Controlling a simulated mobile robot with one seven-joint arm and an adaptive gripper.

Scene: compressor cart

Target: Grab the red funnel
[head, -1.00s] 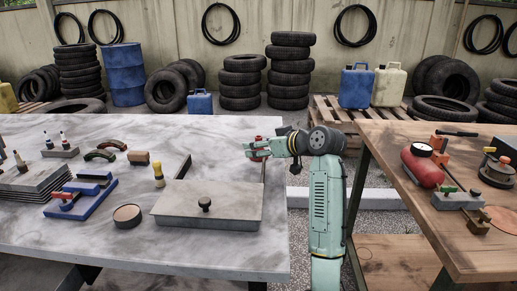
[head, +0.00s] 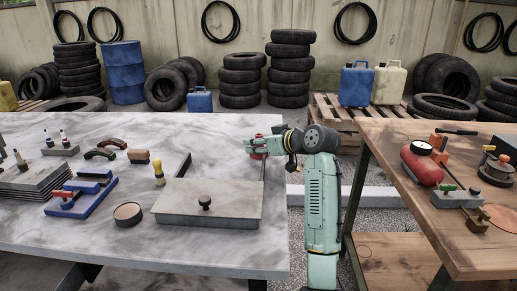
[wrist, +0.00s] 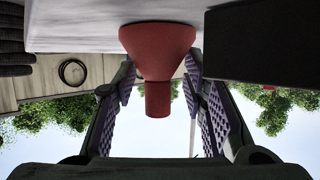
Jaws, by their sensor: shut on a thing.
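The red funnel (wrist: 157,50) is in the middle of the wrist view, between the purple ridged pads of my gripper (wrist: 160,100). Its wide cone meets the pale table surface at the top of that upside-down picture, and its narrow spout points down the picture. My gripper is shut on the funnel. In the head view my gripper (head: 252,146) is at the far right part of the grey table, behind the flat grey box. Only small red parts of the funnel (head: 258,156) show there; the fingers hide the rest.
The grey box with a black knob (head: 205,202) lies just in front of my gripper, and a dark angled bar (head: 183,167) to its left. The grey table's (head: 225,260) right edge is close. A wooden table (head: 400,200) with a red tank stands across a gap.

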